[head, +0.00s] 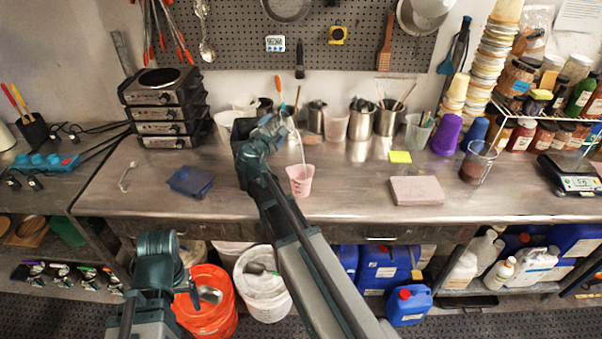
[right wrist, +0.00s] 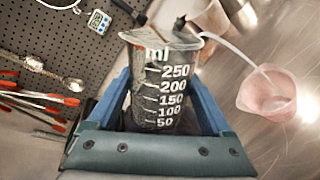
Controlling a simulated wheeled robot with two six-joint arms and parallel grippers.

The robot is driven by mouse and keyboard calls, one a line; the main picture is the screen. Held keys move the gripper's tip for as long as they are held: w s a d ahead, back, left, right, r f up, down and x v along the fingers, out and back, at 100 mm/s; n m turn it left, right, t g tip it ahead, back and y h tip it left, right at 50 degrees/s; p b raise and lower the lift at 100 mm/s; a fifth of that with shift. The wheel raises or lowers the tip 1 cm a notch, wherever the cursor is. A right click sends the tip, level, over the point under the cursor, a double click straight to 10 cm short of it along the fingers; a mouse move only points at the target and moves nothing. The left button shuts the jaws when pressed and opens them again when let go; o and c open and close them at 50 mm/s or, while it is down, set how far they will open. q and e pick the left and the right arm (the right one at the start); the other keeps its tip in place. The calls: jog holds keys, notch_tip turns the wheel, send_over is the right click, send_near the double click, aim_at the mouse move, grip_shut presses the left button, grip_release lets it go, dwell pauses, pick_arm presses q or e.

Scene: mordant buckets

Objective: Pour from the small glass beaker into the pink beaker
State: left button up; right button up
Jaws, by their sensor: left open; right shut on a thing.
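My right gripper (head: 270,130) is above the bench, up and left of the pink beaker (head: 301,181). It is shut on the small glass beaker (right wrist: 160,90), a clear beaker with white marks up to 250 ml that fills the middle of the right wrist view. A thin pale stream runs from its lip down into the pink beaker, which also shows in the right wrist view (right wrist: 266,96). The pink beaker stands upright on the bench. How much liquid each holds is not clear. My left gripper (head: 157,243) is open and empty, low in front of the bench.
On the steel bench (head: 345,205) lie a pink block (head: 416,190) and a blue tray (head: 191,181). Metal pots (head: 361,122) stand behind the pink beaker. A larger glass beaker (head: 477,163) is at the right. Buckets and blue jugs are below. The bench front is mostly clear.

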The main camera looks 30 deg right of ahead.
jog(key=shift+f+m, duration=0.15)
jog(key=shift+m, duration=0.25)
dwell(1.4)
jog(key=shift+d+r+m+y, duration=0.1)
jog(key=shift+r+m+y, duration=0.1)
jog(key=shift+m+y, duration=0.1)
dwell(1.0)
